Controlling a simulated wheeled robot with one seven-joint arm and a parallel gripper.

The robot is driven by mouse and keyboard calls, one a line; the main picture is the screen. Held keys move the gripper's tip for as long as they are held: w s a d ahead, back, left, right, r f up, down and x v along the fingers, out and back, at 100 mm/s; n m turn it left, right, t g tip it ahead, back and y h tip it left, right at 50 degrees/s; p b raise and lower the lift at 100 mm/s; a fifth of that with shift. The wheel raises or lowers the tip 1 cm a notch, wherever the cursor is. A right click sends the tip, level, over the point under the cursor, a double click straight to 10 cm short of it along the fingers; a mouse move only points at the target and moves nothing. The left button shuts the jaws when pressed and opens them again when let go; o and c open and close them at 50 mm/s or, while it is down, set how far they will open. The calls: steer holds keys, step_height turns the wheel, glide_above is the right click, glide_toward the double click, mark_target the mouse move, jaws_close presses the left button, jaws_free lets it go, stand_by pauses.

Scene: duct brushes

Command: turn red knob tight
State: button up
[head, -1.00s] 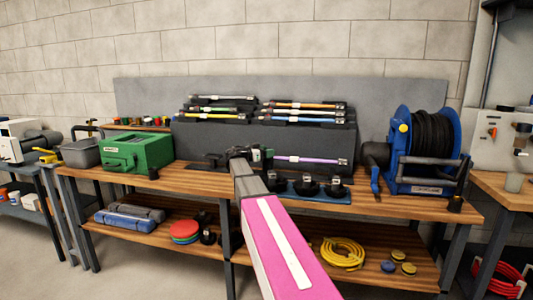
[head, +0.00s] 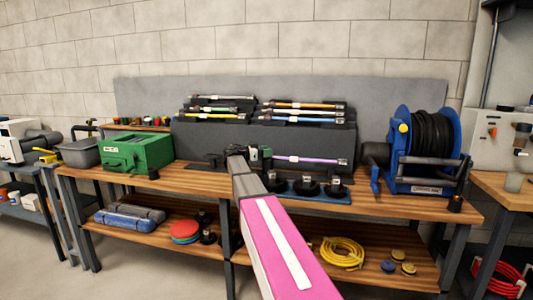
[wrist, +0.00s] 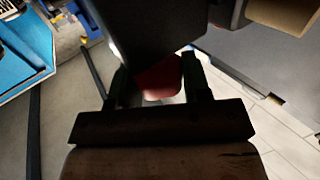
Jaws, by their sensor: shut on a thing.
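The red knob (wrist: 160,80) shows in the wrist view between the two dark fingers of my gripper (wrist: 155,77). The gripper is shut on it. A large dark body (wrist: 170,25) stands right beyond the knob and hides part of the view. In the head view my gripper (head: 254,156) is at the back of the workbench, at the left end of a purple-handled rod. The knob cannot be made out in the head view; my arm and gripper cover that spot.
Several coloured rods lie on a dark rack (head: 300,135) behind my gripper. A blue mat (head: 325,195) with black round pieces lies just right of my arm. A green case (head: 138,153) stands left and a blue hose reel (head: 425,155) right on the workbench (head: 200,182).

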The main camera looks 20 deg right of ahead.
steer(key=m+g, duration=0.1)
steer(key=g, duration=0.1)
steer(key=m+g, duration=0.2)
steer(key=shift+w+g+y, duration=0.2)
steer(key=shift+g+y, duration=0.1)
steer(key=shift+s+m+g+y, duration=0.15)
steer(key=shift+m+g+y, duration=0.45)
steer(key=shift+m+g, duration=0.75)
steer(key=shift+g, duration=0.45)
steer(key=o, duration=0.9)
steer(key=shift+c, duration=0.2)
